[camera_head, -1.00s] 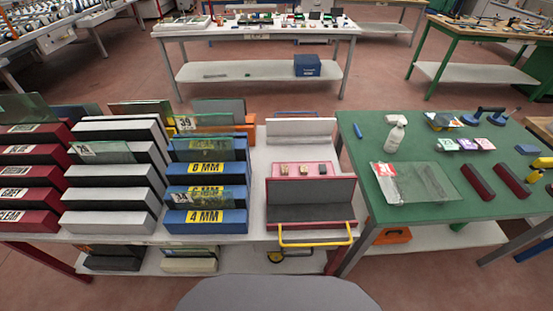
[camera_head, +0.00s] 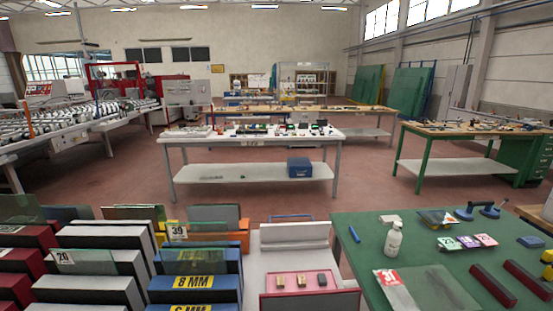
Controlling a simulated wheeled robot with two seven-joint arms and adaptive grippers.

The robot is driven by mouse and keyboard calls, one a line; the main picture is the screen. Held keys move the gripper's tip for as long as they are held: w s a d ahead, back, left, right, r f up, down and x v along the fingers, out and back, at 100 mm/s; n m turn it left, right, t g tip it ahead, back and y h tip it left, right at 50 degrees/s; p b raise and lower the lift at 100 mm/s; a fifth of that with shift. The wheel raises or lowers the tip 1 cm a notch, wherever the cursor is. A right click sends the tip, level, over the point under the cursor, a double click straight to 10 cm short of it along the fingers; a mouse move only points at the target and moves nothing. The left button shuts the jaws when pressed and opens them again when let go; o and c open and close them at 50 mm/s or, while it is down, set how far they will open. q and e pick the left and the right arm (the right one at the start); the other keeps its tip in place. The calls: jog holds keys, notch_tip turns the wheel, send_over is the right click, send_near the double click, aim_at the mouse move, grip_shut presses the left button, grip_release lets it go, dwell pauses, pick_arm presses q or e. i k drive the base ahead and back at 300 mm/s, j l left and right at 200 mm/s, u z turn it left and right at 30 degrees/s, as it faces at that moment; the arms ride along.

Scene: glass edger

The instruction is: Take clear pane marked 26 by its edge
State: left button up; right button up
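The clear pane marked 26 (camera_head: 88,261) stands on edge in the white stepped rack at the lower left. It is a thin, greenish see-through sheet, and its small label reads 26 or 20; I cannot tell exactly. Its top edge is free and its lower part is hidden between the white blocks (camera_head: 100,238). Another pane, with a label marked 39 (camera_head: 180,231), stands to the right behind the blue rack (camera_head: 200,264). Neither of my grippers is in view.
Dark red rack blocks (camera_head: 30,236) flank the white rack on the left. To the right are a pink tray (camera_head: 289,281) and a green table (camera_head: 365,236) with a spray bottle (camera_head: 393,241) and a glass sheet. Open floor lies beyond.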

aim_at(94, 262)
jog(key=u, duration=1.5)
jog(key=j, duration=0.1)
